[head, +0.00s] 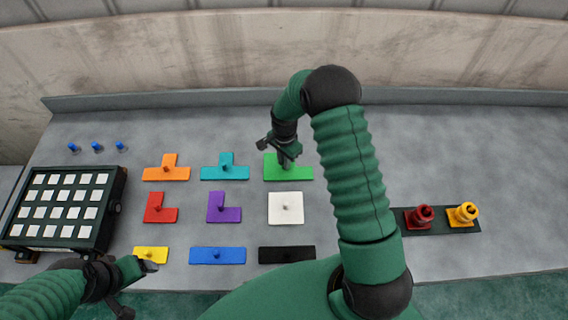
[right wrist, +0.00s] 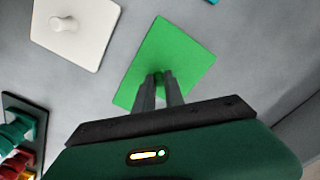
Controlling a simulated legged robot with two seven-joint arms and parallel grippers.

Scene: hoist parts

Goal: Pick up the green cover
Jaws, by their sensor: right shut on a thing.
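The green cover (head: 300,173) lies on the grey table in the back row, to the right of the teal cover. In the right wrist view the green cover (right wrist: 178,55) is a flat plate beneath my fingers. My right gripper (head: 284,163) reaches down over it and is shut on its knob; the fingers (right wrist: 159,82) hide most of the knob. I cannot tell any gap between cover and table. My left gripper (head: 134,285) is at the lower left, near the yellow cover; its fingers are apart and nothing shows between them.
A white cover (head: 286,208) lies just in front of the green one, a teal cover (head: 224,171) to its left. Orange, red, purple, yellow, blue and black covers lie around. A dark tray (head: 95,238) with white squares stands left. A dark strip (head: 438,230) bears red and yellow parts.

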